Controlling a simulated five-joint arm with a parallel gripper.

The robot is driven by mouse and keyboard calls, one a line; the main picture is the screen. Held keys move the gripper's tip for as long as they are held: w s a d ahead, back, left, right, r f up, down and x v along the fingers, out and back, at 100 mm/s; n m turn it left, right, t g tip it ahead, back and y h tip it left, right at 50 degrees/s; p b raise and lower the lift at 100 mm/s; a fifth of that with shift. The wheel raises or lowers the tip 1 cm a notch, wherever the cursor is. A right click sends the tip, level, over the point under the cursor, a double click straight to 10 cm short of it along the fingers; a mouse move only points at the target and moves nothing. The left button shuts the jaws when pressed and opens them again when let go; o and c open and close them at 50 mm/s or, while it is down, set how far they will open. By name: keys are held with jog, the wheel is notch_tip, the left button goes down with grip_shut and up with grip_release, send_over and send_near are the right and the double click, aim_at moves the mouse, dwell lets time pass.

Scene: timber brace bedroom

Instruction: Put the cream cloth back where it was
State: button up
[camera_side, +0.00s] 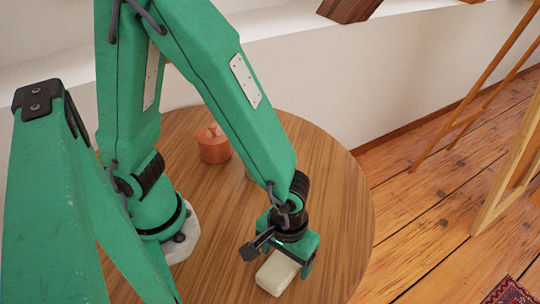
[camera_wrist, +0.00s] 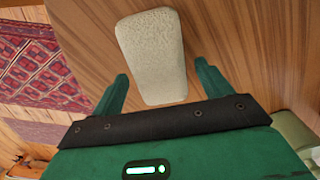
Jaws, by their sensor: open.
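The cream cloth (camera_side: 277,274) looks like a thick folded pad with rounded corners. It lies flat on the round wooden table (camera_side: 335,200), towards the front right edge. My gripper (camera_side: 287,258) is directly over it, pointing down, with part of the cloth hidden under it in the side view. In the wrist view the cloth (camera_wrist: 152,52) has its near end between the two green fingers of my gripper (camera_wrist: 162,72). The fingers are apart, with a gap visible on each side of the cloth. I cannot tell the exact height of the fingertips above the table.
A terracotta lidded pot (camera_side: 214,146) stands on the table behind my arm. Bare tabletop lies left of the cloth. A patterned red rug (camera_wrist: 42,65) and wooden floor lie beyond the table edge.

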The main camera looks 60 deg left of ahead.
aim_at(285, 258)
notch_tip(285, 258, up, 11)
dwell(0.7)
dwell(0.5)
jog(key=a+r+m+t, duration=0.1)
jog(key=a+r+t, duration=0.1)
jog(key=a+r, duration=0.2)
jog(key=w+a+r+m+t, duration=0.1)
jog(key=a+r, duration=0.3)
jog(key=a, duration=0.5)
jog(key=w+a+r+m+t, duration=0.1)
jog(key=a+r+m+t, duration=0.1)
jog(key=a+r, duration=0.2)
jog(key=a, duration=0.3)
jog(key=shift+w+a+m+t, duration=0.15)
jog(key=shift+a+m+t, duration=0.15)
jog(key=shift+a, duration=0.05)
